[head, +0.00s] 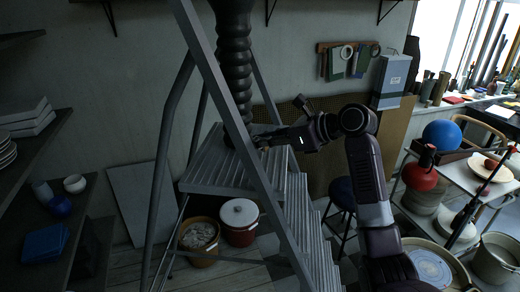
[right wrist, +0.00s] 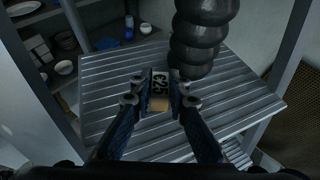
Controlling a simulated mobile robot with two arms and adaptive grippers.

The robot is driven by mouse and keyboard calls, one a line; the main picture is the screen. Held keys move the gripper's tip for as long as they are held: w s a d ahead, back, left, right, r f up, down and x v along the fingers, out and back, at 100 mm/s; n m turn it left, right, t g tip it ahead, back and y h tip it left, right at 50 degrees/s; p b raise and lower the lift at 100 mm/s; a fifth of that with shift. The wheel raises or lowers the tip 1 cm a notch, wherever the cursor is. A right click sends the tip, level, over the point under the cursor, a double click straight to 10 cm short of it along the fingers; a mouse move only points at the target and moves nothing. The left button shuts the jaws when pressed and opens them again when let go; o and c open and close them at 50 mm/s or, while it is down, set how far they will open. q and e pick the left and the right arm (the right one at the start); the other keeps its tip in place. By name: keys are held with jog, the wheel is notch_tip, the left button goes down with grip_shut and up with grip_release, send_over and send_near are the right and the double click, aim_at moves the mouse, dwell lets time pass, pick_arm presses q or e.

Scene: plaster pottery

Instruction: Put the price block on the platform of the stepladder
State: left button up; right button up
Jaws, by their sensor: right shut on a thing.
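The stepladder's ribbed grey platform (head: 215,174) is left of centre in the head view and fills the middle of the right wrist view (right wrist: 120,95). My right gripper (head: 262,141) reaches in from the right, over the platform's right side. In the right wrist view its fingers (right wrist: 160,97) are shut on the price block (right wrist: 160,82), a small block with dark characters on a pale face and a tan side. The block is over the platform; I cannot tell whether it touches it. In the head view the block is not distinguishable. My left gripper is not in view.
A dark, bulging column (head: 235,70) stands at the platform's back, close to the block in the right wrist view (right wrist: 208,40). A slanted ladder rail (head: 228,100) crosses in front. The platform's left part is clear.

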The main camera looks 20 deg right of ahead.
aim_at(260, 149)
notch_tip(260, 149, down, 3)
jog(key=shift+f+p, duration=0.15)
jog(key=shift+p, duration=0.35)
jog(key=shift+w+a+f, duration=0.1)
jog(key=shift+f, duration=0.25)
jog(key=o, duration=0.8)
jog(key=shift+f, duration=0.15)
